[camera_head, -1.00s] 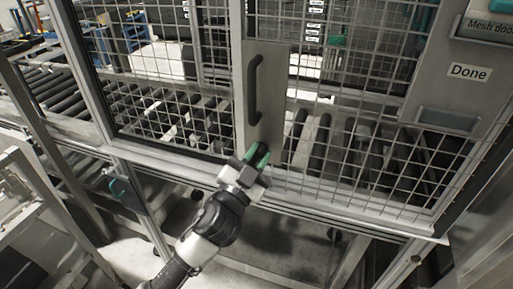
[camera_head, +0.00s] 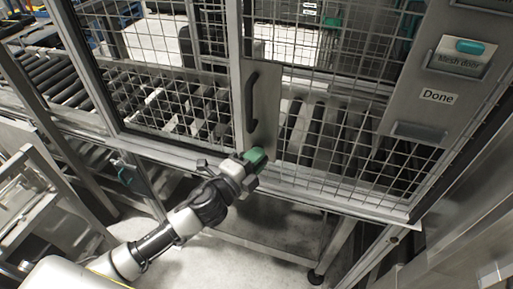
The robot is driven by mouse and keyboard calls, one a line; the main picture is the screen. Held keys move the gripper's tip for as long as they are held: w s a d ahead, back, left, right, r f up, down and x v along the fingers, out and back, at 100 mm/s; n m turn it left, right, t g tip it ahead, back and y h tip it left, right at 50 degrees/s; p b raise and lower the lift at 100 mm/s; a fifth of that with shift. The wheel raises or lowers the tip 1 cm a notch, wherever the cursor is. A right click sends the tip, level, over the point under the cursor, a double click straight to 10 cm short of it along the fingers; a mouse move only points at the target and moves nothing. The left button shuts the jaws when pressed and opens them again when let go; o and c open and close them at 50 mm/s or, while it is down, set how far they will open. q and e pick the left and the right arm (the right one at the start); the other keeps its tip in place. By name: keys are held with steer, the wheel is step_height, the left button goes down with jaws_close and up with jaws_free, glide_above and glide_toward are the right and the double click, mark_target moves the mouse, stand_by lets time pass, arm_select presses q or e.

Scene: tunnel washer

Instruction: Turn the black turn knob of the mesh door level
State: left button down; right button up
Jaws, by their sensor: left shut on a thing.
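The mesh door (camera_head: 335,130) fills the upper middle of the head view, with a black vertical handle (camera_head: 251,101) on its metal plate (camera_head: 266,110). My left gripper (camera_head: 257,158), with green fingertips, is at the lower end of this plate, below the handle. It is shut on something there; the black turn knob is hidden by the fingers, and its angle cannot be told. My right gripper is not in view.
A panel on the right carries a "Done" label (camera_head: 438,96) and a "Mesh door" holder (camera_head: 461,60) with a teal piece. Conveyor rollers (camera_head: 318,125) lie behind the mesh. A metal frame (camera_head: 75,190) stands at the lower left.

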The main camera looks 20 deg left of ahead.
arm_select(q)
steer(key=shift+f+m+g+p, duration=0.1)
steer(key=shift+m+g+p, duration=0.3)
steer(key=shift+m+p, duration=0.6)
steer(key=shift+f, duration=0.1)
steer(key=c, duration=1.2)
jaws_free()
steer(key=shift+o, duration=0.2)
steer(key=b+v, duration=0.4)
steer(key=v, duration=0.6)
steer(key=shift+s+b, duration=0.35)
steer(key=shift+s, duration=0.05)
steer(key=shift+a, duration=0.1)
